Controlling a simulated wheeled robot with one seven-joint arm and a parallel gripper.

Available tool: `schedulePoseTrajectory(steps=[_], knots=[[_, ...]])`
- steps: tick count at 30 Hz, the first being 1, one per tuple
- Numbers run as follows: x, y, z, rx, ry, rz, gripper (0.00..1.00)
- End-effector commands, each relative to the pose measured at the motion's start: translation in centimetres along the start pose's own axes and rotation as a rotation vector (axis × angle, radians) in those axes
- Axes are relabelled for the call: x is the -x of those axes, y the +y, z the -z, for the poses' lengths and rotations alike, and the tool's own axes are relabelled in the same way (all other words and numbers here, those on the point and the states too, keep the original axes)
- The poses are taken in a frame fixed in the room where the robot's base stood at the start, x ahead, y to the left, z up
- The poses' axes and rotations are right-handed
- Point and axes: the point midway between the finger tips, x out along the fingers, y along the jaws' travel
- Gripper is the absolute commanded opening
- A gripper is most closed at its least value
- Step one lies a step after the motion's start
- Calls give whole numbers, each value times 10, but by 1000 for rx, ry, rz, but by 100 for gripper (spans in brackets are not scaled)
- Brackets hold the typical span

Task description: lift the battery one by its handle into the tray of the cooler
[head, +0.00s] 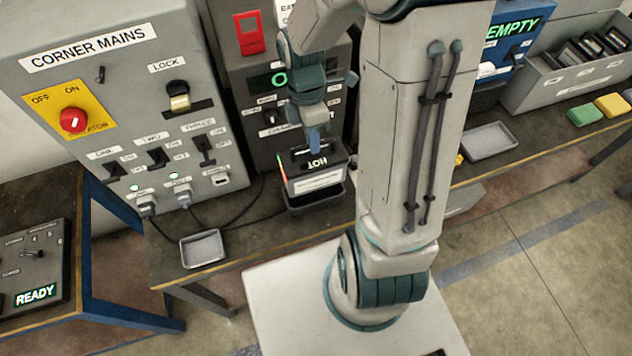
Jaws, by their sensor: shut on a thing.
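The battery (316,180) is a dark block with a grey front marked HOT and a thin red and green light strip at its left edge. My gripper (315,148) points down from above and is shut on the battery's handle, which the fingers mostly hide. The battery is upright, directly over a black holder (318,206) at the foot of the grey charger cabinet; I cannot tell whether they touch. A blue unit (512,55) with a green EMPTY display, probably the cooler, stands to the right. A dark tray at its foot (487,97) is partly hidden by my arm.
Grey trays lie on the bench, one at front left (203,248) and one at right (489,141). The corner mains cabinet (110,100) stands at left with cables. A grey bin (570,70) and green and yellow blocks (584,115) are at far right. My arm blocks the middle.

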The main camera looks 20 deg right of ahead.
Motion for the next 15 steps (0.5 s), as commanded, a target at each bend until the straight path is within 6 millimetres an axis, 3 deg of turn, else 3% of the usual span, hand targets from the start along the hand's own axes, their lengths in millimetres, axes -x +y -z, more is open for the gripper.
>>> schedulePoseTrajectory(steps=[15], knots=[[34, -8, 0, -1, -1, -4, 0]])
